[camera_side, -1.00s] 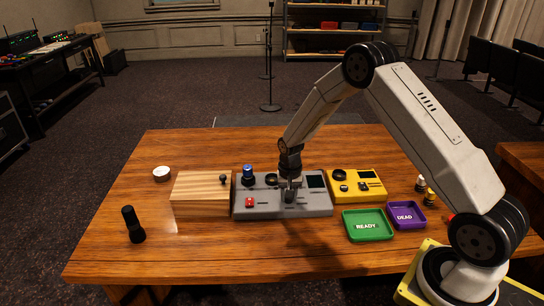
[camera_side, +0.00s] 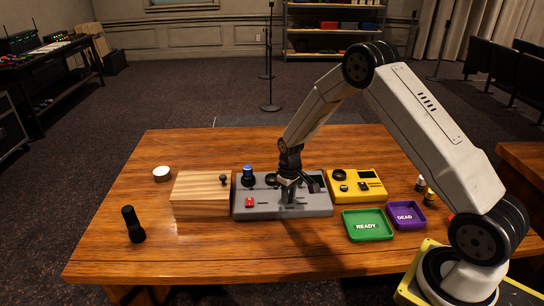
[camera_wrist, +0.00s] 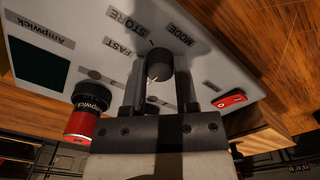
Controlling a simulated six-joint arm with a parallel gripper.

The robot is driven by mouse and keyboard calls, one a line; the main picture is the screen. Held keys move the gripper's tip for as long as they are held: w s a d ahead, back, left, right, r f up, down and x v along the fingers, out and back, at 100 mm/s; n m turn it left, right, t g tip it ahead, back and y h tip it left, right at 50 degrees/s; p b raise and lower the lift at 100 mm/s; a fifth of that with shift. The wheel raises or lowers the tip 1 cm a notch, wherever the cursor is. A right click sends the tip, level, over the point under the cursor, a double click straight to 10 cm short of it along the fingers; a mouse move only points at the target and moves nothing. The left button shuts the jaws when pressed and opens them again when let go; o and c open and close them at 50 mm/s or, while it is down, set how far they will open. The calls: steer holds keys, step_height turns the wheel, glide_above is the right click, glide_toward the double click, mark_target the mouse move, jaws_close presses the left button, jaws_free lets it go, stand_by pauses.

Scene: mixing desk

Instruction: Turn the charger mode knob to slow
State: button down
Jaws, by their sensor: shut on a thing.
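The grey charger (camera_side: 300,209) lies flat in the middle of the wooden table. In the wrist view its panel (camera_wrist: 75,20) shows upside-down labels MODE, STORE and FAST around the dark round mode knob (camera_wrist: 159,64). A small light mark shows on the knob, but I cannot tell which label it points to. No SLOW label is readable. My gripper (camera_wrist: 158,75) is shut on the knob, one finger on each side. In the side view my gripper (camera_side: 287,195) is down at the charger and hides the knob.
A wooden box (camera_side: 202,195) stands against the charger's left, a yellow device (camera_side: 372,196) at its right. A green READY tray (camera_side: 367,235) and purple DEAD tray (camera_side: 407,222) lie in front right. A red-and-black Ampwick cylinder (camera_wrist: 82,122) stands close to my fingers.

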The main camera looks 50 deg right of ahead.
stand_by(0.4)
steer(key=shift+c, duration=1.8)
jaws_free()
steer(key=shift+r, duration=3.9)
steer(key=shift+s+a, duration=0.1)
